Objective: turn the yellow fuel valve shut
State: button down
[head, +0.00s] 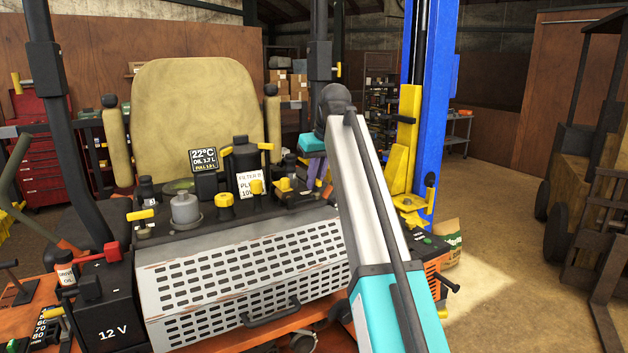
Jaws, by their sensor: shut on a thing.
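My arm rises from the lower right and bends down at a dark elbow, with a teal wrist link below it. My gripper (317,175) shows only in part, as purple pieces below the wrist and just left of the white forearm. The forearm covers the right side of this spot, so the fingertips and the valve's exact angle are hidden.
Yellow caps (224,206) and a grey round fitting (185,209) stand on the deck to the left. A tan seat (198,115) is behind. A blue lift post (437,110) stands close to the right. Open floor (510,235) lies beyond.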

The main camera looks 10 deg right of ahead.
jog(key=shift+a+m, duration=0.1)
jog(key=shift+m, duration=0.4)
jog(key=m+h, duration=0.1)
jog(key=m, duration=0.2)
jog(key=shift+m+h, duration=0.4)
jog(key=m+h, duration=0.1)
jog(key=m, duration=0.3)
jog(key=shift+h+b, duration=0.35)
jog(key=shift+h, duration=0.05)
jog(key=m+g, duration=0.1)
jog(key=m, duration=0.1)
jog(key=m+h+b, duration=0.1)
jog(key=m, duration=0.2)
jog(key=shift+w+f+m+g+h, duration=0.1)
jog(key=shift+m+g+h, duration=0.2)
jog(key=shift+g, duration=0.1)
jog(key=shift+m+g+h+b, duration=0.3)
jog(key=shift+m+g+b, duration=0.25)
jog(key=shift+m, duration=1.25)
jog(key=c, duration=1.8)
grip_release()
